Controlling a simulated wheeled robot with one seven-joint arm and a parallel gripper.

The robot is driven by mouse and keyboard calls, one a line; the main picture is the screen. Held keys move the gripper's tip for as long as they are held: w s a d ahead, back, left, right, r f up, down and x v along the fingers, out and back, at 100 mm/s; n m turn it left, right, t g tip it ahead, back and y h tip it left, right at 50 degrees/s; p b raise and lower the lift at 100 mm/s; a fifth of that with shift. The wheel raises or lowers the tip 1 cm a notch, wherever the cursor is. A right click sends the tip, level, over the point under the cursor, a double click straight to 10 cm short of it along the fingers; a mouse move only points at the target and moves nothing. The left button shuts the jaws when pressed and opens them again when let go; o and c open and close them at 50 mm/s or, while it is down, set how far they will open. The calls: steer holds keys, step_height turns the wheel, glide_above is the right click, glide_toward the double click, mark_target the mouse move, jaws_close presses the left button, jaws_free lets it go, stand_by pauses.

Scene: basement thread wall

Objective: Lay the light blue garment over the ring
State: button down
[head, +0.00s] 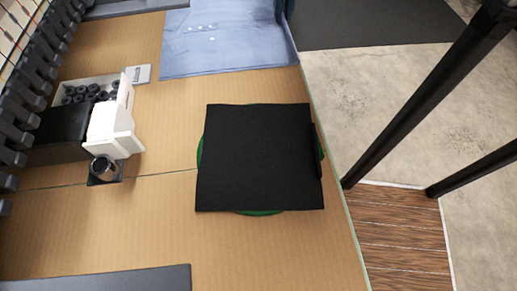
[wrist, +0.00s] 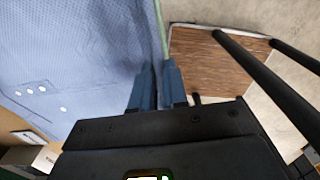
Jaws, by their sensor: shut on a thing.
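The light blue garment (head: 225,40) lies spread on the table at the back in the head view, with small white buttons on it. Its right side reaches the table's right edge, where it looks raised. In the wrist view the garment (wrist: 75,50) fills the upper left. My gripper (wrist: 158,68) is shut on the garment near that edge; its fingers are bluish. I cannot make the gripper out in the head view. A green round thing (head: 258,212), likely the ring, shows only as slivers of rim from under a flat black square sheet (head: 255,155).
On the cardboard-coloured table (head: 110,225), a white box (head: 113,122) and a tray of black rolls (head: 90,92) stand at the left. A small metal cup (head: 102,168) is in front. Black posts (head: 425,100) rise right of the table. The front table surface is mostly clear.

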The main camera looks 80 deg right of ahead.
steer(key=shift+r+p, duration=1.1)
steer(key=shift+r, duration=1.4)
